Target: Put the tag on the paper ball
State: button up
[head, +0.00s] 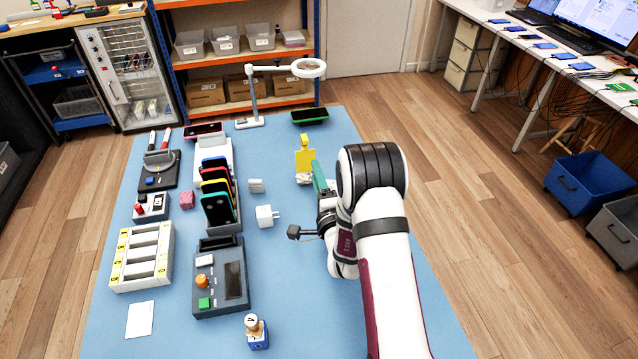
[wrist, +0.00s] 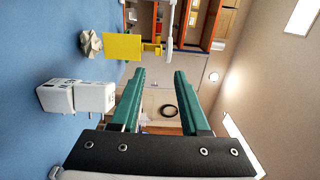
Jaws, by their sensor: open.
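The yellow tag (head: 305,160) stands upright, with a small yellow piece at its top, at the crumpled pale paper ball (head: 303,179) on the blue mat. In the wrist view, turned sideways, the tag (wrist: 122,46) lines up directly above the paper ball (wrist: 90,43); they look to be touching, but I cannot tell whether the tag rests on it or is behind it. My gripper (head: 320,178) is just right of the ball in the head view. Its green fingers (wrist: 159,82) are apart with nothing between them. Both tag and ball are outside the fingers.
A white plug (head: 267,216) and a small pale block (head: 256,186) lie on the mat (head: 285,290) to the left. A rack of phones (head: 218,208) stands further left. A lamp (head: 250,100) and a green-rimmed tray (head: 309,116) are behind. The right side of the mat is clear.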

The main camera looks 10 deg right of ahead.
jog(key=s+a+r+n+g, duration=0.2)
jog(key=s+n+g, duration=0.2)
jog(key=s, duration=0.9)
jog(key=s+a+r+n+g+y, duration=0.1)
jog(key=s+a+r+n+g, duration=0.1)
jog(key=s+g, duration=0.6)
jog(key=s+a+r+n+g, duration=0.3)
jog(key=s+n+g, duration=0.3)
jog(key=s, duration=1.4)
jog(key=shift+s+r+y, duration=0.25)
jog(key=shift+r+y, duration=0.15)
jog(key=shift+r, duration=0.3)
